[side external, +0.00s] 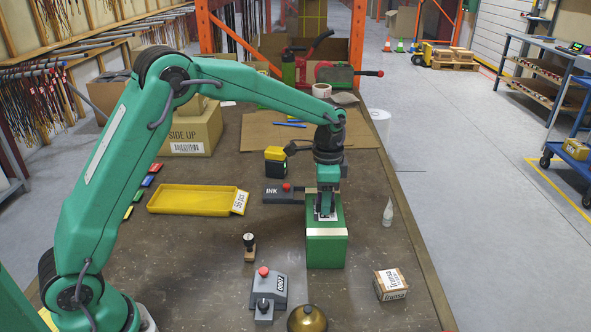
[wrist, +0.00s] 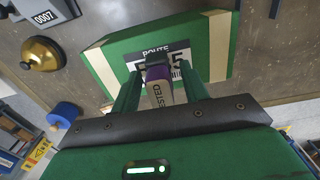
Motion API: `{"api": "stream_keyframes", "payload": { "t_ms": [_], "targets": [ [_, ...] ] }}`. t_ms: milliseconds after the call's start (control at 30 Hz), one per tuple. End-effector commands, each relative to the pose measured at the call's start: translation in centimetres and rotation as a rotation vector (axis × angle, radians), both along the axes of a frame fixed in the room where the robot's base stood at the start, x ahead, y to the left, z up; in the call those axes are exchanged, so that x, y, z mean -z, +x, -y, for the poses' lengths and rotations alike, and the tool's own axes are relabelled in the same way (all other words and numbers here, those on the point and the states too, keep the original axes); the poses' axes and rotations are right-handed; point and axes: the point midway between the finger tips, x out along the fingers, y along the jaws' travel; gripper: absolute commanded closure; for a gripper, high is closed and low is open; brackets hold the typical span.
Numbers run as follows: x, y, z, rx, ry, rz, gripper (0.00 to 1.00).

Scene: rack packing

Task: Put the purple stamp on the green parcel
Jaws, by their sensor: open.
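The green parcel (side external: 326,250) stands on the table below my gripper (side external: 325,210), with a pale strap and a label on its top. In the wrist view, the parcel (wrist: 115,45) fills the upper middle, and its label reads "ROUTE" with a partly covered number. The purple stamp (wrist: 158,74) is over that label, between the two green fingers of my gripper (wrist: 158,88). Its side reads "TESTED", partly cut off. The fingers are apart, one on each side of the stamp. The stamp appears to rest on the parcel's top; its base is hidden.
Another stamp (side external: 249,247) with a black knob, a grey numbering device (side external: 268,290), a brass bell (side external: 307,319) and a small carton (side external: 390,284) stand nearby. An ink pad (side external: 281,193), yellow tray (side external: 193,200) and white bottle (side external: 388,213) are around the parcel.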

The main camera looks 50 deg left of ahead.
Motion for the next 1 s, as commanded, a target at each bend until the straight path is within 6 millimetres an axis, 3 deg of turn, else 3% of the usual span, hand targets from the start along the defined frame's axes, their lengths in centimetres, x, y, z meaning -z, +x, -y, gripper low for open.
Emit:
{"api": "stream_keyframes", "payload": {
  "t_ms": [267, 700, 1000],
  "targets": [
    [-2.7, 0.1, 0.0, 0.0, 0.0, 0.003, 0.55],
    [-9.6, 0.1, 0.0, 0.0, -0.001, 0.004, 0.55],
    [-11.9, 0.0, 0.0, 0.0, 0.0, 0.001, 0.55]
  ]
}}
